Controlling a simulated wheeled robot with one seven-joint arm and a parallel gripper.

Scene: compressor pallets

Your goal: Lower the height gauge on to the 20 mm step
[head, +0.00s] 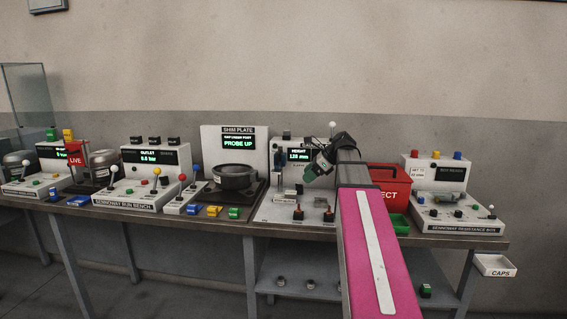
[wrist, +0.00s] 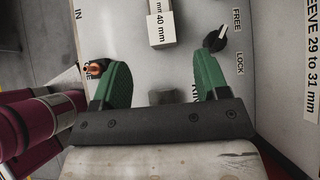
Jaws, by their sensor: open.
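The height gauge station (head: 270,211) is a white bench unit in the head view. Its display (head: 298,155) reads HEIGHT and what looks like 128 mm. My gripper (head: 309,172) is above the right part of this unit. In the wrist view my gripper (wrist: 161,62) has its two green fingers wide apart, with nothing between them. A pale step block (wrist: 160,28) marked 40 mm lies beyond the fingertips; no 20 mm mark is readable. A dark, copper-tipped part (wrist: 96,68) is by the left finger.
A red bin (head: 399,179) stands right of the gauge unit, partly behind my arm, with a green tray (head: 400,224) before it. The shim plate station (head: 234,143) adjoins on the left. A resistance box station (head: 455,215) stands at the right end of the bench.

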